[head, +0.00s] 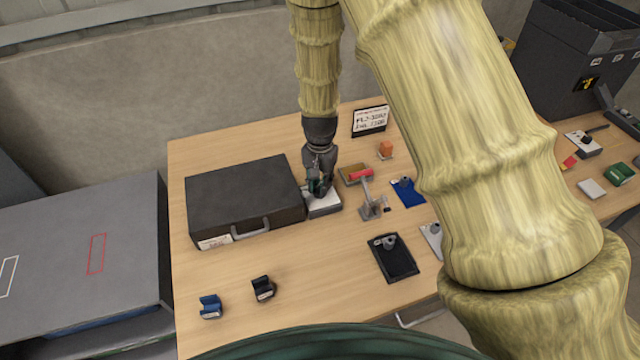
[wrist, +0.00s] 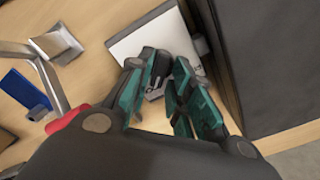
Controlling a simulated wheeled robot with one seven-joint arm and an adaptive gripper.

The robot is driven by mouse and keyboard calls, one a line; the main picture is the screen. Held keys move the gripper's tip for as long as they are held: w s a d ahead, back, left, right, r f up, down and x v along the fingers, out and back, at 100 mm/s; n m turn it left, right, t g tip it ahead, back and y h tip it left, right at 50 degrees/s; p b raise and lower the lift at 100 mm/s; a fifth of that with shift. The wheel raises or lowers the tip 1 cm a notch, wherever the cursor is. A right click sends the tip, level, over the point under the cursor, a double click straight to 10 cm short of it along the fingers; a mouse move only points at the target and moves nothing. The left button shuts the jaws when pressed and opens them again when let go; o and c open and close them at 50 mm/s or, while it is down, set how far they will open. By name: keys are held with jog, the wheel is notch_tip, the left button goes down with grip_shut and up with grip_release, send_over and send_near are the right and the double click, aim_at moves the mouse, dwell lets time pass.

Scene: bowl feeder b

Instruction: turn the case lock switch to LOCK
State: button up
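A small white box (head: 323,203) stands on the table against the right side of the dark case (head: 245,197). It also shows in the wrist view as a white-topped box (wrist: 130,45). My gripper (head: 318,188) points down over this box. In the wrist view its teal fingers (wrist: 170,68) lean inward, with some gap between the tips. A dark part, possibly the switch knob (wrist: 160,65), shows between or beside the tips. I cannot tell whether the fingers touch it. The switch's setting and most markings are hidden or too small to read.
A stand with a red-handled clamp (head: 370,198) is close to the right of the box. A blue plate (head: 408,192), a black plate (head: 404,270) and an orange block (head: 386,149) lie further right. Two small holders (head: 263,288) sit in front. The table's front middle is clear.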

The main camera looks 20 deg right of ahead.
jog(key=shift+o, duration=0.3)
jog(key=shift+s+f, duration=0.1)
jog(key=shift+s, duration=0.05)
notch_tip(320, 180, up, 12)
dwell(0.5)
dwell(0.4)
